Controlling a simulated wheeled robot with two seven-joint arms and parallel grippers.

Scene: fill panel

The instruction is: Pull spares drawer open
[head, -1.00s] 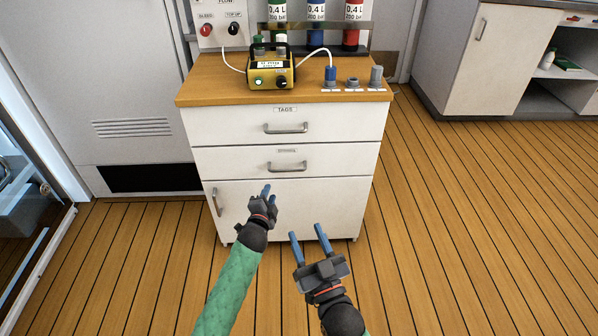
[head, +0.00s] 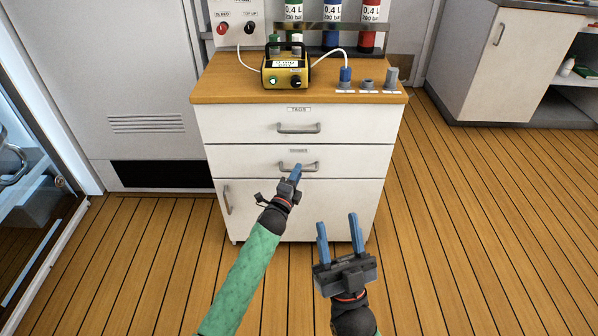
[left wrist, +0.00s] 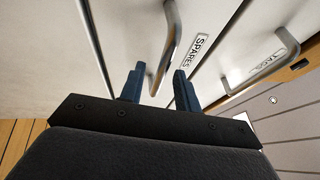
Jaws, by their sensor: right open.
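The spares drawer (head: 240,160) is the second drawer down in the white cabinet, and its front looks flush and shut. Its grey bar handle (head: 309,167) is partly covered by my left gripper (head: 296,173), which is at the handle. In the left wrist view, the SPARES label (left wrist: 196,51) shows and the handle (left wrist: 171,40) runs down between the two blue fingers of my left gripper (left wrist: 160,85). Those fingers are apart, and I cannot tell whether they touch the bar. My right gripper (head: 339,238) is open and empty, lower and to the right, in front of the cabinet.
The tags drawer (head: 235,124) is above and looks shut. A cupboard door (head: 300,205) with a vertical handle is below. A yellow device (head: 286,72) and several fittings stand on the wooden top (head: 225,86). The plank floor (head: 450,220) is clear on the right.

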